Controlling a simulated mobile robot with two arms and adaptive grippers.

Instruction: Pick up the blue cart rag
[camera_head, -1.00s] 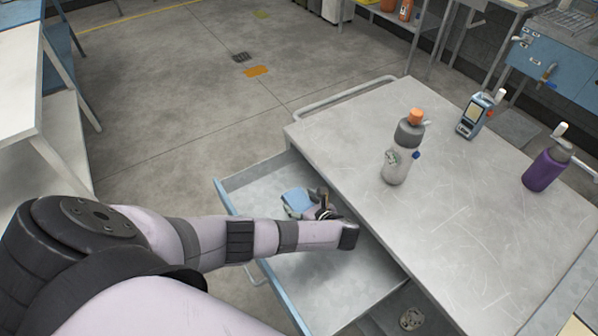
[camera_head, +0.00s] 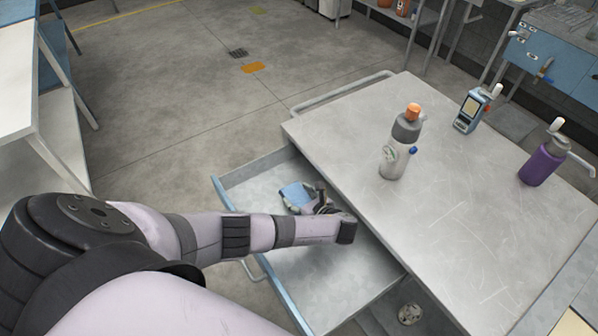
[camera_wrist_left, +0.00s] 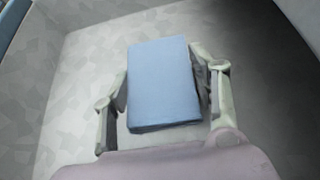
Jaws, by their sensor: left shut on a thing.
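The blue cart rag (camera_head: 295,194) is a folded light-blue cloth in the open drawer (camera_head: 330,278) of the metal cart. My left gripper (camera_head: 306,204) reaches down into the drawer at the rag. In the left wrist view the rag (camera_wrist_left: 163,82) lies between the two fingers of the left gripper (camera_wrist_left: 163,106), and the gripper is shut on it. Whether the rag still touches the drawer floor I cannot tell. My right gripper is not in view.
The cart top's edge overhangs the drawer's right side. The drawer around the rag is bare.

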